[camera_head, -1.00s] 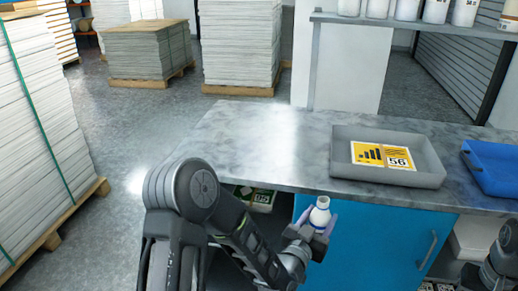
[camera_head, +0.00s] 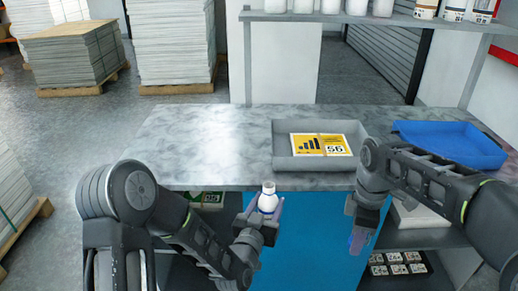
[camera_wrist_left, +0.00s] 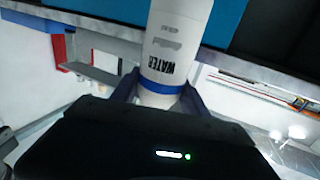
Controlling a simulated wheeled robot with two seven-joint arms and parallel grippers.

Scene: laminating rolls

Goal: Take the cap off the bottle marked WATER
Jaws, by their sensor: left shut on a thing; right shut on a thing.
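The white bottle marked WATER (camera_wrist_left: 170,50) is held between the fingers of my left gripper (camera_head: 262,215), with a blue band showing close to the fingers in the left wrist view. In the head view the bottle (camera_head: 268,203) stands about upright in front of the table's front edge, its narrow top upward. I cannot tell whether the cap is on that top. My right gripper (camera_head: 357,242) is to the right of the bottle and apart from it, pointing down in front of the blue cabinet. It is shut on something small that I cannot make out.
A grey tray (camera_head: 283,161) with a yellow label card (camera_head: 321,145) lies on the marble-patterned table (camera_head: 215,125). A blue tray (camera_head: 450,145) is to its right. Several white containers stand on the shelf (camera_head: 350,17) behind. The table's left part is clear.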

